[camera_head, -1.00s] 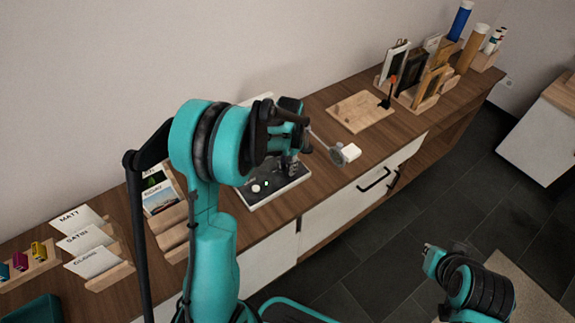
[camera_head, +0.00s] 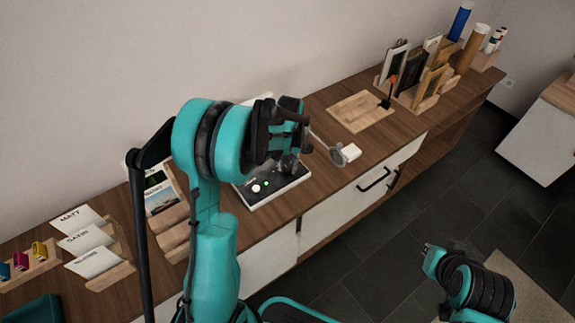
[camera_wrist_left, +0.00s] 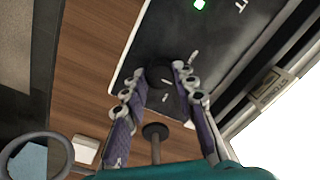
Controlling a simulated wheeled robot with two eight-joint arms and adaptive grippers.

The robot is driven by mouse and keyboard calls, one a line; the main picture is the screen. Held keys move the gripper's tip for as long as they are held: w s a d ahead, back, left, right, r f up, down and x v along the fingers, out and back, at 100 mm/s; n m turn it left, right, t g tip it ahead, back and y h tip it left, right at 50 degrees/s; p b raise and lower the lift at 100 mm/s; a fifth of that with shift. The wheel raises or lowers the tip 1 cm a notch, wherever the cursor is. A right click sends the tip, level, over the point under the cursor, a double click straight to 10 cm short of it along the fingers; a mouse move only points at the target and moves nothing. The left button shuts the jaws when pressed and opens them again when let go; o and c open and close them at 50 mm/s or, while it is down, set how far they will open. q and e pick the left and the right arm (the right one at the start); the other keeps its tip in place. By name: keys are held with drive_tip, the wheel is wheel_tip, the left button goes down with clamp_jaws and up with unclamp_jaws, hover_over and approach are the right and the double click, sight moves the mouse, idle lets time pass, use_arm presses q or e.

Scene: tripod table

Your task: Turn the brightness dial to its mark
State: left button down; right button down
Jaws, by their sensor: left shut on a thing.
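The dark panel (camera_head: 284,186) with a white edge sits on the wooden counter, below and behind my left gripper in the head view. In the left wrist view the panel (camera_wrist_left: 215,45) fills the upper middle, with a lit green spot and short white marks. My left gripper (camera_head: 292,165) points down at the panel. In the wrist view its fingers (camera_wrist_left: 157,82) are shut on a dark round dial (camera_wrist_left: 158,74), one finger on each side. The gripper hides the dial in the head view. My right gripper (camera_head: 432,252) is at the lower right, away from the counter; its jaws are unclear.
A magnifier (camera_head: 337,155) on a thin arm and a small white block (camera_head: 351,152) stand just right of my left gripper. Label cards (camera_head: 85,240) are at the left.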

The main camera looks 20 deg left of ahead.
sight(288, 168)
use_arm(q)
drive_tip(key=c, duration=1.2)
unclamp_jaws()
wheel_tip(288, 168, up, 12)
drive_tip(key=shift+d+f, duration=0.1)
drive_tip(key=shift+d, duration=0.05)
